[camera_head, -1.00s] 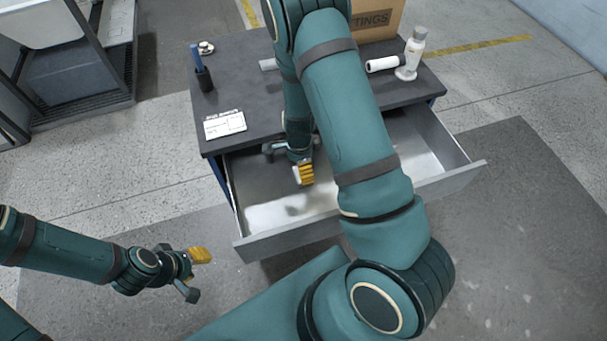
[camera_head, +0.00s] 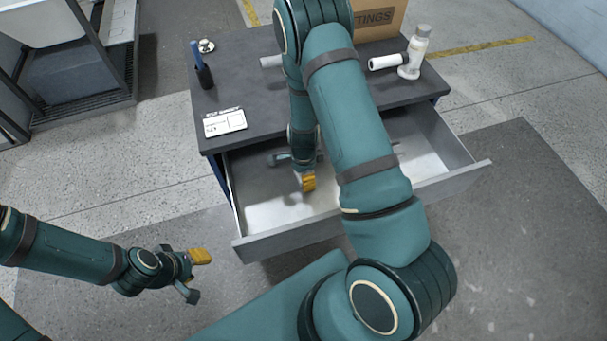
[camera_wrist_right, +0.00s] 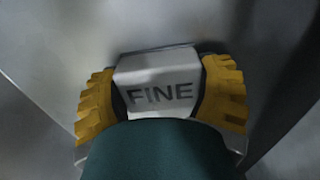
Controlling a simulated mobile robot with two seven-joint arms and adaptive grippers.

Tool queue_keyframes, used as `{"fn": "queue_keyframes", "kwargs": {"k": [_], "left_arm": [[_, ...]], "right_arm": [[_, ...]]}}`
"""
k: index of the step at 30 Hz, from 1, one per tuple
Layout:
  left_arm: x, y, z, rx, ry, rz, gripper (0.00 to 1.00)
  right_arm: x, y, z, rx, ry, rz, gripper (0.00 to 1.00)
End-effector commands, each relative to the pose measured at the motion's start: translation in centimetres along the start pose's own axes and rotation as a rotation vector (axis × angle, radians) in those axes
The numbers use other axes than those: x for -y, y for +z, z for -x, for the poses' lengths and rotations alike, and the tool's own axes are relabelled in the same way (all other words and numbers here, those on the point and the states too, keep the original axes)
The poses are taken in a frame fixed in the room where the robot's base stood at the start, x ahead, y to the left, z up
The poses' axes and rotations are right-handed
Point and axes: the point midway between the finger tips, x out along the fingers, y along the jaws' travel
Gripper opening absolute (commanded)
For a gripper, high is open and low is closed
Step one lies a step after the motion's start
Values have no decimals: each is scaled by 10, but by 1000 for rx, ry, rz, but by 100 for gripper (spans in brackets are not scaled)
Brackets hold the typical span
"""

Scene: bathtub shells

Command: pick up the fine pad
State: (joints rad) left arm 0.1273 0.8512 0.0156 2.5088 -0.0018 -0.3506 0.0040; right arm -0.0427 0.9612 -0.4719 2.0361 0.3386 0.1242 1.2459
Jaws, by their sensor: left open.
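The fine pad (camera_wrist_right: 158,75) is a pale grey-white block lettered "FINE" in the right wrist view. My right gripper (camera_wrist_right: 160,98) has its yellow fingers on both sides of it, very close to its edges. I cannot tell whether they press on it. In the head view my right gripper (camera_head: 307,182) is down inside the open drawer (camera_head: 285,243), and its arm hides much of the drawer. My left gripper (camera_head: 192,272) is open and empty, off to the left in front of the drawer.
The dark cabinet top (camera_head: 255,90) holds a white card (camera_head: 225,122), a dark holder with a blue item (camera_head: 203,72), a white bottle (camera_head: 413,55), a white roll (camera_head: 388,62) and a cardboard box (camera_head: 377,18).

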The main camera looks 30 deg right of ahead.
Motion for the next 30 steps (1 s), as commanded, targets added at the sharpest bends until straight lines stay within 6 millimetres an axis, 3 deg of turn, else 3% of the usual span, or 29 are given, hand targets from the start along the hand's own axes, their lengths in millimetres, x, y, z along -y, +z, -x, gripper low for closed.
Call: {"fn": "queue_keyframes", "kwargs": {"k": [2, 3, 10, 16, 24, 30], "left_arm": [[0, 0, 0, 0, 0, 0, 41], [0, 0, 0, 0, 0, 0, 41], [0, 0, 1, 0, 0, 0, 41], [-2, 0, 6, 2, 0, 0, 41], [-3, 1, 7, 4, 0, 1, 41], [-8, 0, 22, 5, 0, 2, 41]], "right_arm": [[0, 0, 0, 0, 0, 0, 33], [0, 0, 0, 0, 0, 0, 29], [0, 0, 2, 0, 0, 0, 28], [0, 0, 15, 0, -1, -1, 28], [-41, -11, 13, 1, 4, -4, 28], [-38, -10, 59, 0, -4, 2, 28]]}}
